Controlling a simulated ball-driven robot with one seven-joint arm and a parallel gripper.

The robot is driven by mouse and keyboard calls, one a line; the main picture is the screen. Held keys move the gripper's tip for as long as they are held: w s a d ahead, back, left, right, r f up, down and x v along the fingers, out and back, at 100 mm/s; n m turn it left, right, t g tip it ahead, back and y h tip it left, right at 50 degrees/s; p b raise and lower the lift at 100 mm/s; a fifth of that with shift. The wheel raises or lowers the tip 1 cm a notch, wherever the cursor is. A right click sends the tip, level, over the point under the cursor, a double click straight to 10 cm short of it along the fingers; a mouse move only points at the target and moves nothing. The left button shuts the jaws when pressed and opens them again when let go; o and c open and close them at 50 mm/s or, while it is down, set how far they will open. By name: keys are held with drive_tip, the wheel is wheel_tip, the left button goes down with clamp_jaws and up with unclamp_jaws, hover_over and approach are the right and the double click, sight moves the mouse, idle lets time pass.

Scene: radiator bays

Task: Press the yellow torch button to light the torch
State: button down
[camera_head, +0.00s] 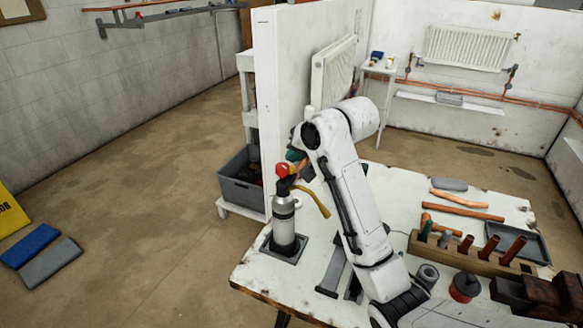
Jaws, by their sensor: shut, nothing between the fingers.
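The torch (284,222) stands upright on a dark square base at the left end of the white bench. It has a silver-grey cylinder and a dark head. A red knob (282,169) with a small yellow patch beside it (293,169) shows at the top, and a yellow curved tube (317,202) reaches to the right. My gripper (297,163) is shut and empty, close by the torch top. My white arm and wrist partly hide it, so I cannot tell whether it touches the yellow patch. No flame shows.
The white bench (255,274) also carries a wooden block (455,260) with pipe pieces, a grey tray (530,243), copper pipes (462,212) and a red-topped reel (464,287). A white partition (285,60) and a grey crate (238,190) stand behind the torch.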

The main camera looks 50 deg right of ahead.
sight(295, 176)
drive_tip(key=shift+f, duration=0.15)
idle(0.5)
drive_tip(key=shift+f, duration=0.25)
drive_tip(key=shift+f, duration=0.45)
idle(0.9)
drive_tip(key=shift+p, duration=0.3)
drive_tip(key=shift+r+p, duration=0.9)
drive_tip(key=shift+p, duration=0.15)
wheel_tip(295, 176, up, 5)
drive_tip(key=p, duration=0.5)
drive_tip(key=shift+s+f, duration=0.1)
idle(0.4)
